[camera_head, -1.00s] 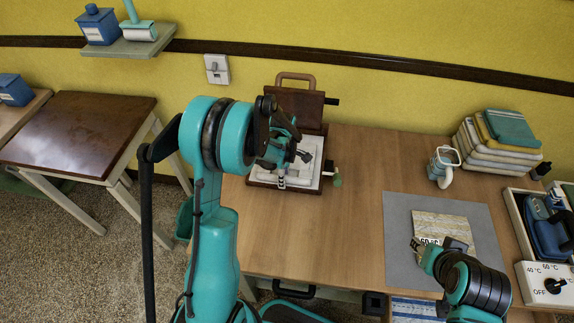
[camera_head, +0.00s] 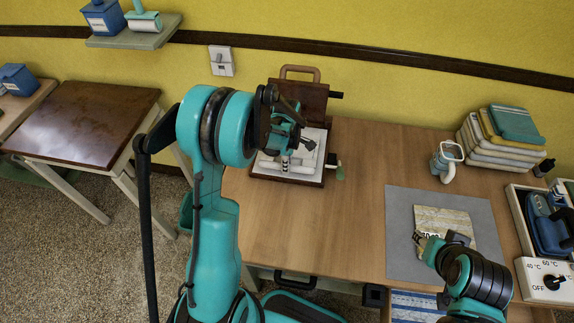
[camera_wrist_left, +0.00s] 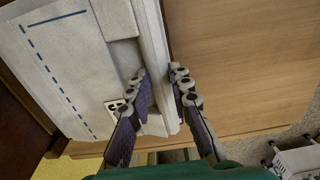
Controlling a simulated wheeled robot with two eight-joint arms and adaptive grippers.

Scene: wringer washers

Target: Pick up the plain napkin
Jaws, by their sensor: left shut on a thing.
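A plain white folded cloth, which looks like the plain napkin (camera_wrist_left: 151,42), lies between the fingers of my left gripper (camera_wrist_left: 164,82) in the left wrist view. The fingers are shut on its long edge. A white sheet with a blue dashed line (camera_wrist_left: 52,75) lies to its left. In the head view my left gripper (camera_head: 304,146) is over the white inside of an open brown case (camera_head: 299,100), and the napkin is hard to make out there. My right gripper (camera_head: 419,238) is beside a patterned cloth (camera_head: 450,224); its jaw opening is unclear.
The patterned cloth lies on a grey mat (camera_head: 400,260). A stack of folded cloths (camera_head: 497,140), a teal-white mug (camera_head: 446,160) and a blue iron (camera_head: 549,230) by a temperature dial box (camera_head: 540,283) stand at the right.

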